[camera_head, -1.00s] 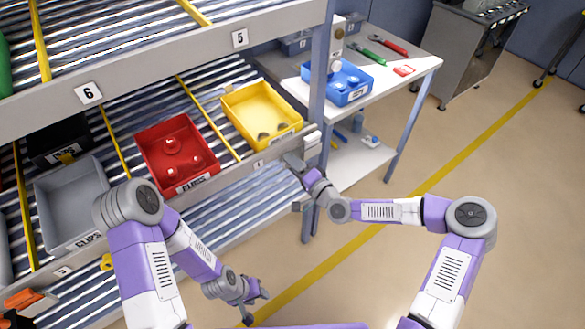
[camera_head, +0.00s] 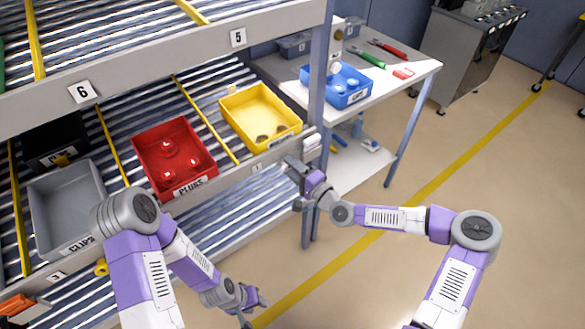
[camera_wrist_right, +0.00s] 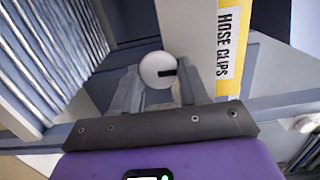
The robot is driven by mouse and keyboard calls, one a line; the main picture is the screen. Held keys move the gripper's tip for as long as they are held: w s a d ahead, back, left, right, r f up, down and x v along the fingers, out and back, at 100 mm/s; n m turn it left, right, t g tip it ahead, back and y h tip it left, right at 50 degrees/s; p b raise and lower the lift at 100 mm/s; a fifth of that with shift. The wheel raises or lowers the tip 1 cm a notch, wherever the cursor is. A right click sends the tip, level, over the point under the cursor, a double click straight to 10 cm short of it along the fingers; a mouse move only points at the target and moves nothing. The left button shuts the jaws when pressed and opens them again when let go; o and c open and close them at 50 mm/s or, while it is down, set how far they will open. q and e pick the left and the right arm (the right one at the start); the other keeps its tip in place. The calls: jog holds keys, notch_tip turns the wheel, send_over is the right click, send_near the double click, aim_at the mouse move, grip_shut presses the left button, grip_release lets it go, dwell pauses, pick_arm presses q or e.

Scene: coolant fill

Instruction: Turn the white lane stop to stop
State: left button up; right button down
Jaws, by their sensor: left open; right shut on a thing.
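The white lane stop (camera_wrist_right: 152,68) is a round white knob with a black mark on it, on the shelf's front rail. In the right wrist view it sits between the fingers, and the black mark points right. My right gripper (camera_wrist_right: 160,92) is shut on it; in the head view this gripper (camera_head: 294,184) is at the right end of the lower rail and hides the knob. My left gripper (camera_head: 252,306) is open and empty, low in front of the rack and clear of it.
Yellow (camera_head: 286,139), red (camera_head: 196,184) and grey (camera_head: 45,222) bins stand in the lanes. A yellow knob (camera_head: 101,268) sits on the rail further left. A rack post (camera_head: 317,90) stands close to my right gripper.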

jog(key=c, duration=0.6)
grip_release()
jog(key=p+v, duration=0.1)
jog(key=v, duration=0.6)
jog(key=shift+s+d, duration=0.15)
jog(key=shift+s, duration=0.1)
